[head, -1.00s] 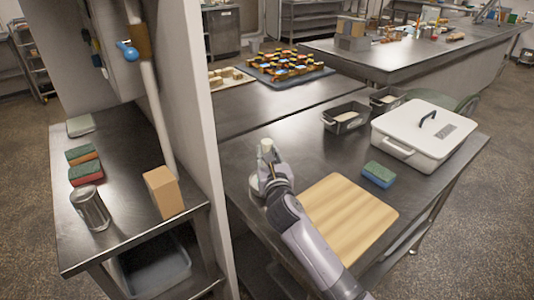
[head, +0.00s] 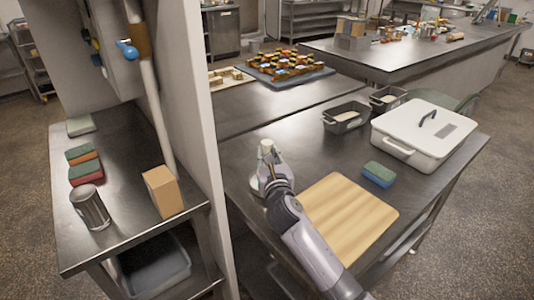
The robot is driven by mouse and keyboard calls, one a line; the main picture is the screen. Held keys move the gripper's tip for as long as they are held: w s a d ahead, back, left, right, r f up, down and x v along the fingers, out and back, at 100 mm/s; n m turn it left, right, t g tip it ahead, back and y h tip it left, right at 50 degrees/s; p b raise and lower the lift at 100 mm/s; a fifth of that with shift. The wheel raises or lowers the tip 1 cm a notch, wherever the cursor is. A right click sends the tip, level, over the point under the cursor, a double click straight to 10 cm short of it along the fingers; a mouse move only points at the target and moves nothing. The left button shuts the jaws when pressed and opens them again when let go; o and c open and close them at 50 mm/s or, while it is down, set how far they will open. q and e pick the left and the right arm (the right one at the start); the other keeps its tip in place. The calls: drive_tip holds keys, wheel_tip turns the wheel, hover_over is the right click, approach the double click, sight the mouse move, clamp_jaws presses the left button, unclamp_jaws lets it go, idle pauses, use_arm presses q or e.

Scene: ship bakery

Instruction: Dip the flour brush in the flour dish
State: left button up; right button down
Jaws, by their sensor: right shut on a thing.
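My right gripper (head: 269,171) is over the near left part of the steel table and is shut on a small pale thing (head: 266,147), most likely the flour brush. Its pale end sticks up above the fingers; its lower end is hidden by the gripper. A light round rim (head: 255,184) shows just left of and under the gripper, probably the flour dish. Most of it is covered, so I cannot tell whether the brush touches the flour. My left gripper is not in view.
A wooden board (head: 348,218) lies right of my right arm. A green and blue sponge (head: 379,174), a white lidded box (head: 423,132) and two dark tins (head: 346,118) stand farther right and back. A wall (head: 190,120) rises close on the left.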

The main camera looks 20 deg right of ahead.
sight(267, 142)
drive_tip(key=shift+f, duration=0.35)
idle(0.6)
wheel_tip(267, 142, up, 7)
drive_tip(key=p, duration=0.7)
drive_tip(key=shift+r+p, duration=0.1)
drive_tip(key=shift+p, duration=0.3)
idle(0.4)
